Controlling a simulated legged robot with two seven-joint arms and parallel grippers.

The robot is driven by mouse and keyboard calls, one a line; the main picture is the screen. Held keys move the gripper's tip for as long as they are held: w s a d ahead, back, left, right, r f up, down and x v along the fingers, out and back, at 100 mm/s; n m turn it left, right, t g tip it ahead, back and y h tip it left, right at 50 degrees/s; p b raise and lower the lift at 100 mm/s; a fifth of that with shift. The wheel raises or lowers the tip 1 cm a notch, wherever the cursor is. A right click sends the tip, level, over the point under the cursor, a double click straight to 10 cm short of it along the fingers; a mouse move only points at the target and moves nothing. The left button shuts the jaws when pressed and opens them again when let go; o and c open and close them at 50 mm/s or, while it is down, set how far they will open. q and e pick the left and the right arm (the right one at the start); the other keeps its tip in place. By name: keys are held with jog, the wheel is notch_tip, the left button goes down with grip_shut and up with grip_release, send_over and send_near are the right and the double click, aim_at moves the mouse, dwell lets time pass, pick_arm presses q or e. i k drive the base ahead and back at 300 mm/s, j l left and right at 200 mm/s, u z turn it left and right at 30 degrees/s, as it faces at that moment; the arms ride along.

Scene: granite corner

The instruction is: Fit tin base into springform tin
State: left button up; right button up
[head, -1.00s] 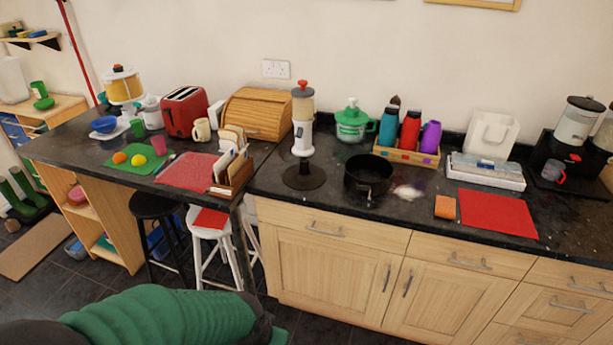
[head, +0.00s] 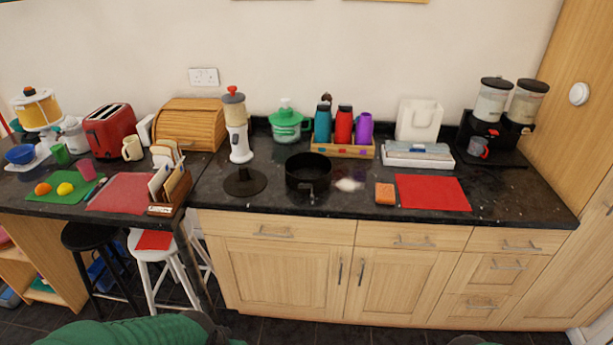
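The springform tin (head: 308,173), black and round with a clasp on its front, stands upright on the dark counter in the head view. A flat dark disc (head: 245,182), which looks like the tin base, lies on the counter to the left of the tin, apart from it. A small raised part shows at its middle. The inside of the tin is too dark to tell what is in it. Only part of my green left arm shows at the bottom left, below the counter. Neither gripper can be seen.
A white dispenser (head: 237,128) stands just behind the disc. A letter rack (head: 171,190) is to the left. A bottle crate (head: 342,148) stands behind.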

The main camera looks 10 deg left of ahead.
aim_at(301, 160)
jog(key=i+j, duration=0.1)
jog(key=i, duration=0.4)
jog(key=i+j+z, duration=0.15)
jog(key=i, duration=0.3)
